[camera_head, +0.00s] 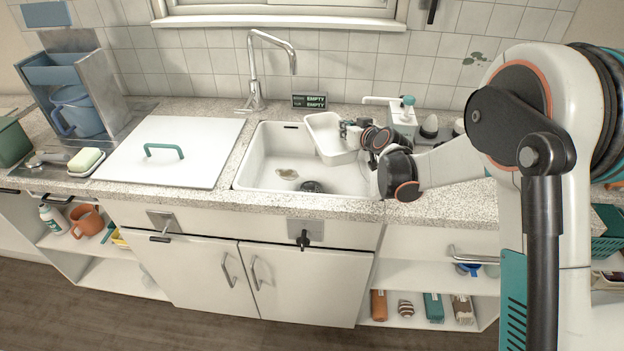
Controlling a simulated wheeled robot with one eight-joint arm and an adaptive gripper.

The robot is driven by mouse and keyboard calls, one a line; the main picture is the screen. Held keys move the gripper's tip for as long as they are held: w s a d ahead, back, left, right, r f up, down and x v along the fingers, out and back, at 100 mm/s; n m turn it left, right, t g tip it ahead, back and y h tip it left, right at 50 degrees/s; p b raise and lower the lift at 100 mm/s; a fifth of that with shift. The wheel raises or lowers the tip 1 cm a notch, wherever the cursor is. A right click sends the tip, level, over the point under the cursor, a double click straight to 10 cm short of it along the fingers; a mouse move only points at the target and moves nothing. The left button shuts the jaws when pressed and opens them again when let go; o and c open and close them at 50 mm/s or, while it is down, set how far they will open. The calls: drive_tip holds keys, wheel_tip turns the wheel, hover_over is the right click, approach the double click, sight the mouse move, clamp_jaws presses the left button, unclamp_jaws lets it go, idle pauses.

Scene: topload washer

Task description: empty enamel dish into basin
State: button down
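The white enamel dish (333,146) is a rectangular pan held over the right part of the sink basin. It looks tilted, with its inner side toward the camera and its lower end to the front. My gripper (352,130) is at the dish's right rim and looks shut on it, though the fingertips are small and partly hidden. The white basin (262,165) is open, with a brownish puddle (287,174) on its floor and a dark drain (312,186) beside it. I see no contents in the dish.
A chrome faucet (254,85) stands behind the basin. A white lid with a teal handle (172,168) covers the counter to the left. A soap dispenser (404,118) stands close behind my wrist. A small sign reading EMPTY (309,101) is at the back.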

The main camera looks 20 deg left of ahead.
drive_tip(key=shift+r, duration=0.1)
drive_tip(key=shift+r+p, duration=1.1)
drive_tip(key=shift+r, duration=0.85)
